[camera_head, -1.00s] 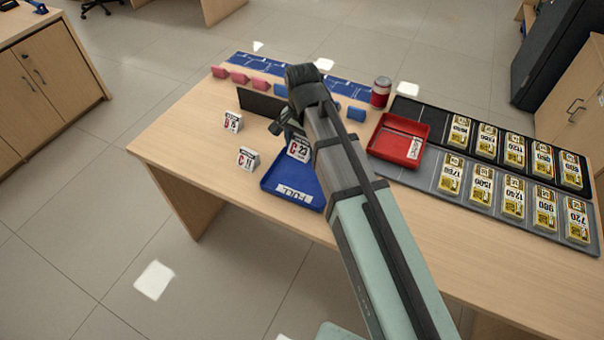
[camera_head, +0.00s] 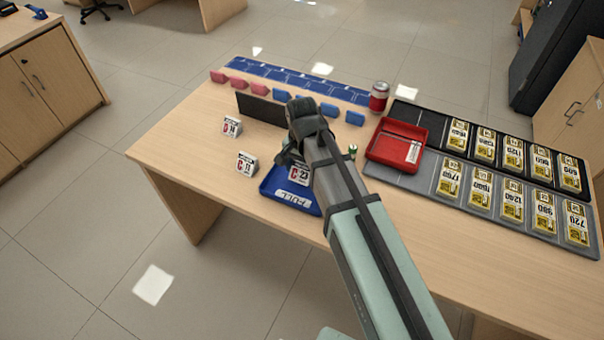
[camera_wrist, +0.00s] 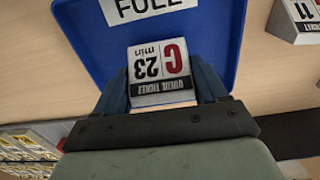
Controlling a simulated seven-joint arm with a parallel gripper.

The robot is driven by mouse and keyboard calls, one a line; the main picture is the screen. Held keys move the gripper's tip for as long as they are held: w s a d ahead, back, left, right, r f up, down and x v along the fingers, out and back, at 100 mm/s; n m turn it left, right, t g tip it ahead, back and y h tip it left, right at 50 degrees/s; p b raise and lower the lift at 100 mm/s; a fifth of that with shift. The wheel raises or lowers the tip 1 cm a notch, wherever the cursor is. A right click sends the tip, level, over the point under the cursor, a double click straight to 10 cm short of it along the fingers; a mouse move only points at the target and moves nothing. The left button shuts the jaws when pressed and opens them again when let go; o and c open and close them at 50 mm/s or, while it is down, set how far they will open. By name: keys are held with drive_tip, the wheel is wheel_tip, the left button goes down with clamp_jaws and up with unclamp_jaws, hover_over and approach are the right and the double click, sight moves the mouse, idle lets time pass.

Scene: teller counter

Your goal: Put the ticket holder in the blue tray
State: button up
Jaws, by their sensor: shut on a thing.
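The blue tray (camera_head: 273,185) with a "FULL" label lies near the front edge of the table, and it fills the upper part of the wrist view (camera_wrist: 225,62). The ticket holder (camera_wrist: 159,68), a white block reading "C 23 min", is between the fingers of my gripper (camera_wrist: 163,85), which is shut on it. The holder also shows in the head view (camera_head: 299,175), over the tray. I cannot tell whether it touches the tray floor. My wrist hides part of the tray's right side in the head view.
Two other ticket holders (camera_head: 247,163) (camera_head: 232,127) stand left of the tray. A dark upright panel (camera_head: 260,109) is behind it. Racks of yellow packs (camera_head: 480,187) lie further right.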

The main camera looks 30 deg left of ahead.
sight(302, 174)
drive_tip(key=shift+f, duration=1.5)
drive_tip(key=shift+f, duration=0.15)
drive_tip(key=o, duration=1)
drive_tip(key=shift+o, duration=0.2)
wheel_tip(302, 174, up, 12)
drive_tip(key=shift+r, duration=0.2)
